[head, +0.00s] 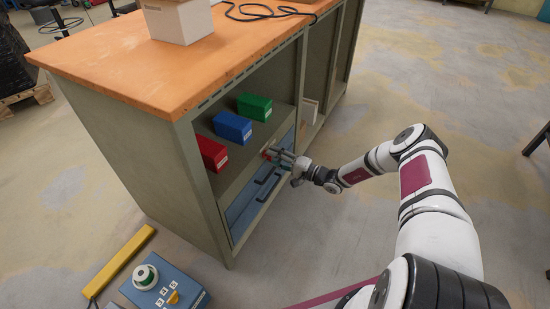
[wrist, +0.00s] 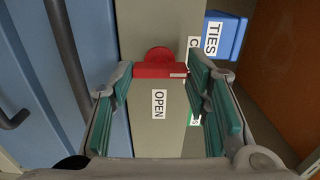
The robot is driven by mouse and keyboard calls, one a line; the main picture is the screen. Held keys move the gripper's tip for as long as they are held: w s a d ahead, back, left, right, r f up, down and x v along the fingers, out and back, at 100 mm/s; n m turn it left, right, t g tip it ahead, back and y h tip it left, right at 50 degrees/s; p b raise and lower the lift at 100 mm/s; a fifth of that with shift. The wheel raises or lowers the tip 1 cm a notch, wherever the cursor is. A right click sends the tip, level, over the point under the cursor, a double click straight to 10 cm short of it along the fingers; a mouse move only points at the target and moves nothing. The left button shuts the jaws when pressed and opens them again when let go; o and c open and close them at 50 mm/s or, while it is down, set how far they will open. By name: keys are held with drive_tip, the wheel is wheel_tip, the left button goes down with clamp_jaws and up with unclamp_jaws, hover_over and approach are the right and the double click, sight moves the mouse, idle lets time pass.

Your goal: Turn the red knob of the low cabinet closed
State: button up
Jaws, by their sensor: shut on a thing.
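The red knob (wrist: 158,70) sits on a grey-green panel (wrist: 150,135) of the low cabinet (head: 160,160). It has a round back and a bar across it, with a pale mark near the bar's right end in the wrist view. My gripper (wrist: 160,76) is shut on the bar, one finger at each end. A white OPEN label (wrist: 159,103) is just below the knob in the wrist view. Another label starting with C (wrist: 193,43) is partly hidden by the right finger. In the head view my gripper (head: 275,155) reaches the cabinet front and mostly covers the knob.
Red (head: 212,153), blue (head: 233,126) and green (head: 254,106) boxes stand on the shelf beside the knob. Blue drawers (head: 246,205) with dark handles are below. A control box (head: 165,290) and yellow bar (head: 120,262) are at the lower left. The floor right of the cabinet is clear.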

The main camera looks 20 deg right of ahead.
drive_tip(key=o, duration=1.2)
drive_tip(key=shift+c, duration=0.2)
drive_tip(key=v, duration=1.2)
